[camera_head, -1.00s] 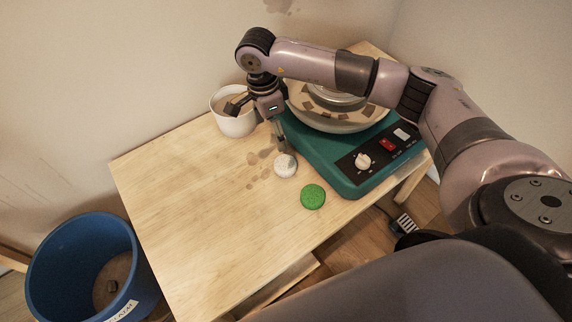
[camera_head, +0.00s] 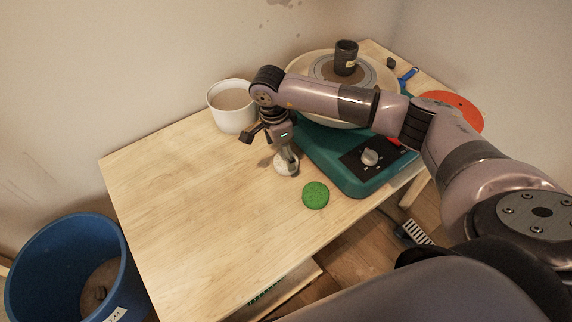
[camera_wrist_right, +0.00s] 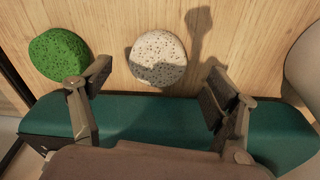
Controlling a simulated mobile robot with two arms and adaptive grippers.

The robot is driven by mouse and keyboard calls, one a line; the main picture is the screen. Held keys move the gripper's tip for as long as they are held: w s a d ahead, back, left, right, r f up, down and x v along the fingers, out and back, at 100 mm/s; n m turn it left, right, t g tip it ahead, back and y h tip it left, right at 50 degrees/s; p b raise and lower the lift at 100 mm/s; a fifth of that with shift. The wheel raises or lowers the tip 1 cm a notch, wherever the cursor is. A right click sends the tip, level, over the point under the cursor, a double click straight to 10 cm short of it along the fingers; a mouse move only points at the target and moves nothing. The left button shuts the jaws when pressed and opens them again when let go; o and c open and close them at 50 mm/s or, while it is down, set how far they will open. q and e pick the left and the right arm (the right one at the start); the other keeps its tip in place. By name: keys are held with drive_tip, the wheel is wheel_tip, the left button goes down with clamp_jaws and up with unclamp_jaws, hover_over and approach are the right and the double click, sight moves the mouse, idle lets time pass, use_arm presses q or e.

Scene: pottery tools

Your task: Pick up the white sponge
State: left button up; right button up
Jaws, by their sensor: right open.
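The white sponge (camera_head: 281,168) is a round speckled disc lying flat on the wooden table beside the pottery wheel. In the head view my right gripper (camera_head: 287,158) is over it and partly hides it. In the right wrist view the white sponge (camera_wrist_right: 158,60) shows ahead of the open fingers, nearly centred between them, with a shadow on its edge. The right gripper (camera_wrist_right: 163,85) is open and empty. My left gripper is not in view.
A green sponge (camera_head: 315,195) lies close by, and also shows beyond the left finger in the wrist view (camera_wrist_right: 60,55). The teal pottery wheel (camera_head: 345,180) borders the sponge. A white bucket (camera_head: 232,118) stands behind. A blue bin (camera_head: 40,265) is at left. The table's left part is clear.

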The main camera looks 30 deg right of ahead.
sight(285, 159)
drive_tip(key=f+b, duration=0.1)
drive_tip(key=f, duration=0.1)
drive_tip(key=d+f+b, duration=0.1)
drive_tip(key=f, duration=0.1)
drive_tip(key=shift+s+f, duration=0.1)
drive_tip(key=shift+f, duration=0.1)
drive_tip(key=shift+r, duration=0.1)
drive_tip(key=shift+c, duration=0.6)
drive_tip(key=c, duration=0.8)
drive_tip(key=shift+r, duration=0.1)
wheel_tip(285, 159, up, 20)
drive_tip(key=shift+f+b, duration=0.1)
drive_tip(key=shift+b, duration=0.45)
